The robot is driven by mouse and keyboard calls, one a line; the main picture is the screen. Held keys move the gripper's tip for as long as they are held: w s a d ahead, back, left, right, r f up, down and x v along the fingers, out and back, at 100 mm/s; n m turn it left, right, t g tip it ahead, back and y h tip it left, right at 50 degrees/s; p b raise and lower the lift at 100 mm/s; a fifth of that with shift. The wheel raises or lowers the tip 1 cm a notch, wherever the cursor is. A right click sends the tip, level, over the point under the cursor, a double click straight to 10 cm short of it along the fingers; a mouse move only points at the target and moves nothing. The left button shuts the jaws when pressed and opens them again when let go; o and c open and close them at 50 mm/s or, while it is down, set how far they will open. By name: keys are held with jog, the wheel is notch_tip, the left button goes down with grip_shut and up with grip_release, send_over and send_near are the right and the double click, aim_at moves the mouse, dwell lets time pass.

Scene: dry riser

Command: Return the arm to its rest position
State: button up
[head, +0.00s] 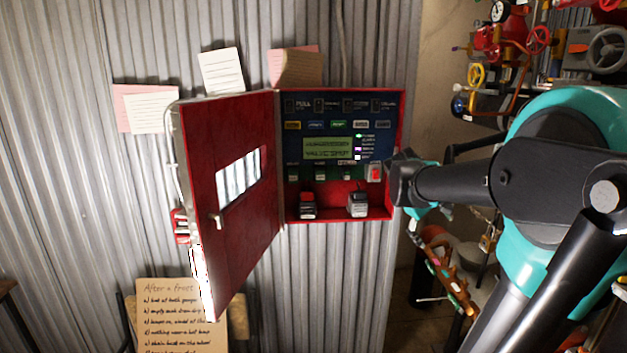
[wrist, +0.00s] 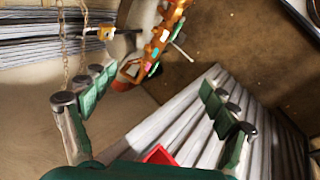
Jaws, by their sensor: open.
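My gripper (wrist: 150,112) is open in the wrist view, its two green, dark-tipped fingers wide apart with nothing between them. In the head view my arm reaches in from the right, and its teal end part (head: 424,210) is just beside the right edge of the red control box (head: 398,130). The fingers are mostly hidden there. The box's red door (head: 235,225) is swung open to the left. Inside is a dark panel with a green display (head: 328,148), small buttons and two lower switches (head: 307,205) (head: 357,204).
Valves and pipes (head: 500,50) fill the upper right behind my arm. An orange piece with coloured tags (wrist: 158,42) lies beyond my fingers, and a red corner (wrist: 158,155) shows close to the gripper. A handwritten board (head: 180,310) stands at the lower left.

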jog(key=s+a+f+m+y, duration=0.2)
jog(key=s+a+f+y, duration=0.1)
jog(key=s+a+f, duration=0.4)
jog(key=s+a+f+m+y, duration=0.2)
jog(key=s+a+f, duration=0.5)
jog(key=f, duration=0.6)
jog(key=s+y, duration=0.1)
jog(key=s, duration=0.1)
jog(key=shift+s+a+f+m+t, duration=0.2)
jog(key=shift+s+m+t, duration=0.1)
jog(key=shift+m+t, duration=0.1)
